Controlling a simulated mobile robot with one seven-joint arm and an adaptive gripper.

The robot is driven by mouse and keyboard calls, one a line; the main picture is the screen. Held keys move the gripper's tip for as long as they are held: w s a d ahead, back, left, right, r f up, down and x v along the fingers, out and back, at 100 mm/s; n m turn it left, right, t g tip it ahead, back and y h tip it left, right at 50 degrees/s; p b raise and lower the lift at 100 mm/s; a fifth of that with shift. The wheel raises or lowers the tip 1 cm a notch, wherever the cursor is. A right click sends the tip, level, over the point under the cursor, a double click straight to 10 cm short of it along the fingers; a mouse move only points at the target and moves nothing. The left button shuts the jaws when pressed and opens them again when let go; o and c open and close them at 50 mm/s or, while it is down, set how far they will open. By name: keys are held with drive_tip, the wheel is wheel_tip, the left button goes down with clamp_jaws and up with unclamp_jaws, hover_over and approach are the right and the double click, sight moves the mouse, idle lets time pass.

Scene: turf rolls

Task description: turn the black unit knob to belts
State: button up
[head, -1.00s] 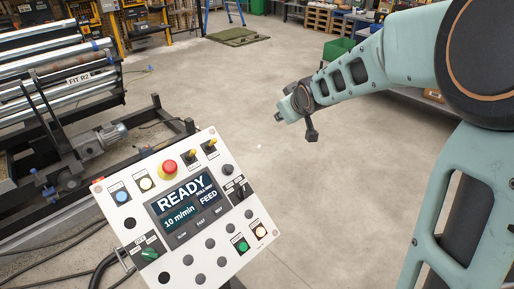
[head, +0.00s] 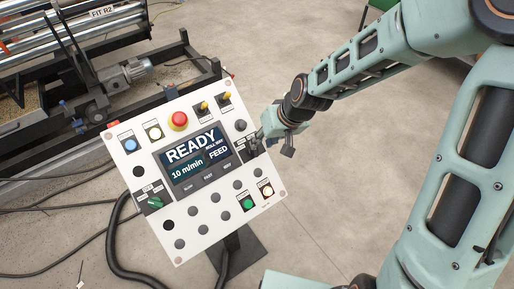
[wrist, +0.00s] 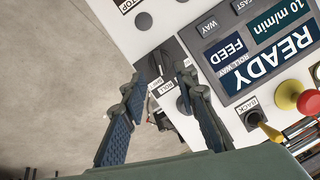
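The white control panel (head: 190,222) stands tilted in the head view, its screen (head: 195,158) reading READY, FEED and 10 m/min. The black unit knob's dark label plate (wrist: 173,60) is at the panel's edge beside the screen; a ROLL label is readable in the wrist view. My gripper (head: 258,146) is at this plate, at the panel's right side. In the wrist view my gripper (wrist: 162,80) is open, with one fingertip on each side of the plate area. The knob itself is hard to make out, and its setting cannot be read. Contact cannot be told.
A green selector knob (head: 155,202) sits at the panel's lower left. A red mushroom button (head: 178,120) and yellow-tipped toggles (head: 226,97) line the top. A roller machine (head: 95,60) stands behind at left. Cables lie on the floor; the floor at right is clear.

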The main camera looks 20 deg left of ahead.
sight(256, 150)
drive_tip(key=shift+x, duration=3.1)
drive_tip(key=shift+c, duration=0.5)
clamp_jaws()
